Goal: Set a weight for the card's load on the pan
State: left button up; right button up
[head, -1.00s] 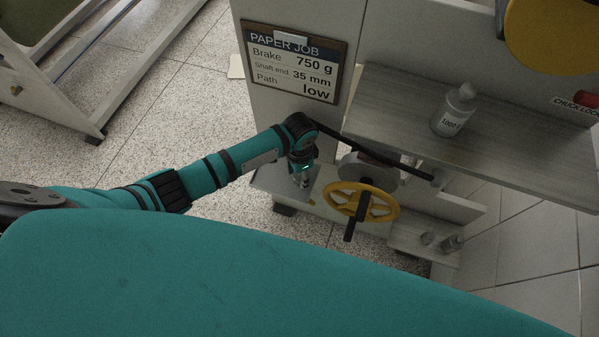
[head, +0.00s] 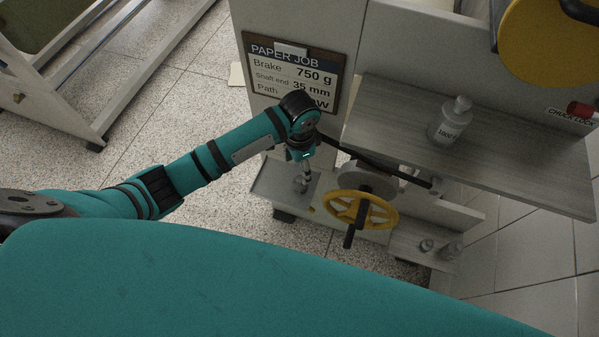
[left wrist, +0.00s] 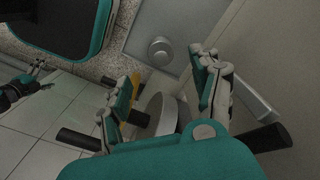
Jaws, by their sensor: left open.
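The job card (head: 291,75) reads Brake 750 g, shaft end 35 mm; its last line is partly covered by my left arm. A metal weight (left wrist: 160,50) stands upright on a flat grey plate (left wrist: 188,22) in the left wrist view; I cannot read its size. In the head view it stands on the low plate (head: 270,184), just under my left gripper (head: 305,173). The left gripper is open, its fingers (left wrist: 166,92) apart and clear of the weight. A larger weight marked 1000 g (head: 450,124) stands on the upper shelf (head: 390,110).
A yellow handwheel (head: 345,205) and a dark lever (head: 370,155) lie right of the gripper. Two small weights (head: 427,245) (head: 452,249) stand on a low right ledge (head: 405,238). A red knob (head: 582,109) is at the right.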

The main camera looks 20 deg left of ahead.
pick_arm(q)
jog(key=shift+r, duration=1.25)
